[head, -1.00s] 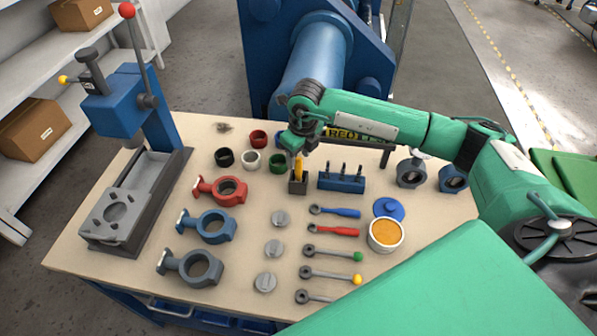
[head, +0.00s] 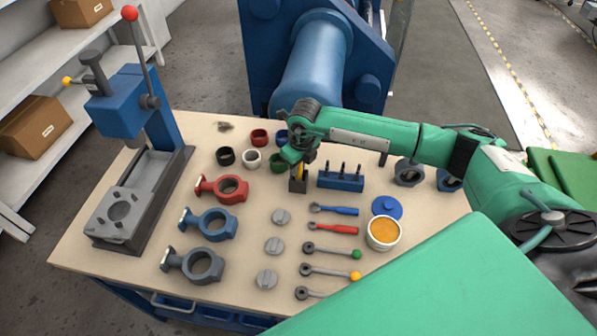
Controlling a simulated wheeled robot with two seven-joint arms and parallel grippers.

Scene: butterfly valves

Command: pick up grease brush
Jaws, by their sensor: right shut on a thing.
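The grease brush (head: 299,171) has a yellow handle and stands upright in a small dark holder (head: 298,185) on the workbench. My right gripper (head: 298,160) comes down on it from above and is shut on its handle. The brush's lower end is hidden inside the holder, and its top is hidden by the gripper. My left gripper does not show.
A blue rack (head: 341,181) with several dark pins stands just right of the holder. A green ring (head: 277,162) lies close on the left. An open tub of orange grease (head: 383,233) and a blue lid (head: 387,207) are at right. A blue press (head: 130,110) stands at left.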

